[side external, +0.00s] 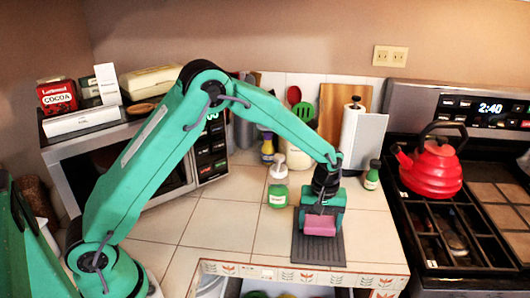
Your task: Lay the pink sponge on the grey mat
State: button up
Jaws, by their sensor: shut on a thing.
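The pink sponge (319,225) is at the end of my arm, over the grey mat (318,252). My gripper (320,213) points down and is shut on the sponge. The mat is a dark grey ribbed rectangle lying on the tiled counter near its front edge. The sponge overlaps the mat in the picture; I cannot tell whether it touches the mat or is held just above it. My gripper hides the sponge's upper part and some of the mat.
A soap bottle with green contents (278,185) stands left of the mat. A small green bottle (372,175) and a paper towel roll (352,130) stand behind it. The stove with a red kettle (432,165) is at right. Clear tiles (222,225) lie left.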

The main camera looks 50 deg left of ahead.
aim_at(320, 221)
jog(key=shift+f, duration=0.7)
jog(key=shift+f, duration=0.15)
jog(key=o, duration=1)
notch_tip(320, 221, up, 12)
jog(key=shift+r, duration=0.2)
